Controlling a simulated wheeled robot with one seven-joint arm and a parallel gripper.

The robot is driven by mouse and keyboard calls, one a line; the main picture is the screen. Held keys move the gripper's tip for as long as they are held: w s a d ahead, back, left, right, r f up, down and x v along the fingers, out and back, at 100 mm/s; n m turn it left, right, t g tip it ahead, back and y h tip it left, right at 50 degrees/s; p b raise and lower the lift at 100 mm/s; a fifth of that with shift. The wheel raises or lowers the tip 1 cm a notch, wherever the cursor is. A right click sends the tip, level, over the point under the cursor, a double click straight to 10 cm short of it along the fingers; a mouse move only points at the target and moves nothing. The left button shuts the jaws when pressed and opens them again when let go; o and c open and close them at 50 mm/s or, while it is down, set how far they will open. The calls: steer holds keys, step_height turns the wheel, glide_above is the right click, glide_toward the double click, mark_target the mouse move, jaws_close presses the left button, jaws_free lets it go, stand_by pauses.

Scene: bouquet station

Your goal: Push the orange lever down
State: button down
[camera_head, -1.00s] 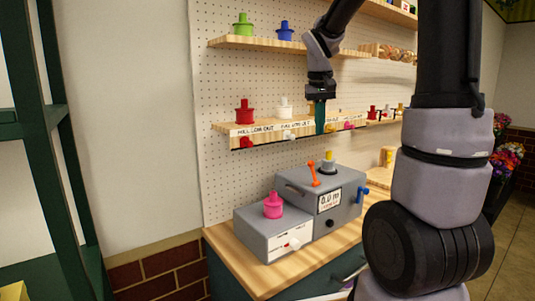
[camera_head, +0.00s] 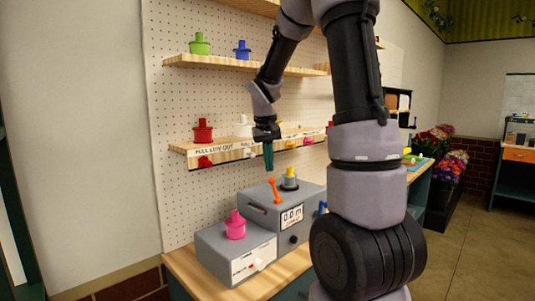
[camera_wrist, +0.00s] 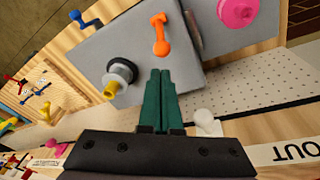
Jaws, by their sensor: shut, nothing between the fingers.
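The orange lever (camera_head: 274,189) stands on top of the grey machine (camera_head: 258,214), tilted slightly, with a round knob at its upper end. It also shows in the wrist view (camera_wrist: 160,34), just beyond my fingertips. My gripper (camera_head: 269,168) points down above the machine, its green fingers together and empty. In the wrist view the closed fingers (camera_wrist: 160,72) line up with the lever, with a gap between. I cannot tell the exact height between them.
A yellow-topped black knob (camera_head: 289,179) sits right of the lever. A pink knob (camera_head: 235,225) is on the lower grey box (camera_head: 215,256). A shelf (camera_head: 178,148) with red and white pieces runs close behind my gripper.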

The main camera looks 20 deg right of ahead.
mark_target(274, 188)
steer(key=shift+w+d+f, duration=0.1)
steer(key=shift+d+f, duration=0.05)
steer(key=shift+f, duration=0.75)
steer(key=shift+w+d+f, duration=0.1)
steer(key=shift+d+f, duration=0.05)
steer(key=shift+f, duration=0.7)
steer(key=shift+s+d+r+t, duration=0.1)
steer(key=shift+s+r+t, duration=0.05)
steer(key=shift+s+t, duration=0.15)
